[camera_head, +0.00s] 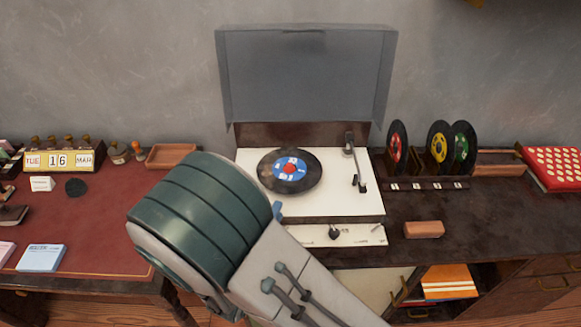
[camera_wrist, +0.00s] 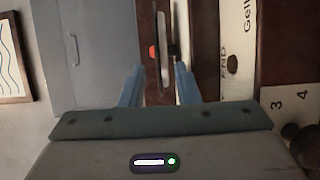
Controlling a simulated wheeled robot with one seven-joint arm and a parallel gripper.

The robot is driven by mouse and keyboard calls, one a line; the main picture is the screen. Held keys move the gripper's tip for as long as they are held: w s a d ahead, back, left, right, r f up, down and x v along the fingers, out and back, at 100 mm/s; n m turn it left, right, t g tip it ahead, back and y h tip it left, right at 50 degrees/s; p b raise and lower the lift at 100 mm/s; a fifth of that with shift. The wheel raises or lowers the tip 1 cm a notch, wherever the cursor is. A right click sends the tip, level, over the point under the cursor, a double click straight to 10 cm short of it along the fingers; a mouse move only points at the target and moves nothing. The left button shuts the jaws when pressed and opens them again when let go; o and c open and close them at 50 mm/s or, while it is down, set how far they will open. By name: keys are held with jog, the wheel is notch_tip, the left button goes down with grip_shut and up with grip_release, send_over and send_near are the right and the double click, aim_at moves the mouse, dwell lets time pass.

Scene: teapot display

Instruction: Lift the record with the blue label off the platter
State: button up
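The record with the blue label (camera_head: 291,170) lies on the platter of the turntable (camera_head: 335,204), with a red spot at its middle. The platter is hidden under it. In the head view, my arm hides most of my gripper; one blue fingertip (camera_head: 277,210) shows just in front of the record's near edge. In the wrist view, my gripper (camera_wrist: 159,76) is open, with its two blue fingers apart. A thin pale strip and a small red spot show between and beyond the fingers, apparently the record and its middle seen edge-on. I cannot tell whether the fingers straddle its rim.
The tonearm (camera_head: 356,165) rests at the right of the deck. The grey lid (camera_head: 305,75) stands open behind. Several records (camera_head: 397,148) stand upright to the right, near a brown block (camera_head: 424,229). The desk (camera_head: 110,225) at left holds a calendar (camera_head: 60,160) and small items.

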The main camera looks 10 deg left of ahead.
aim_at(286, 208)
jog(key=w, duration=0.1)
jog(key=w+p, duration=0.1)
jog(key=w+d, duration=0.1)
jog(key=w, duration=0.1)
jog(key=shift+d+r, duration=0.1)
jog(key=shift+r, duration=0.2)
jog(key=shift+w, duration=0.6)
grip_shut()
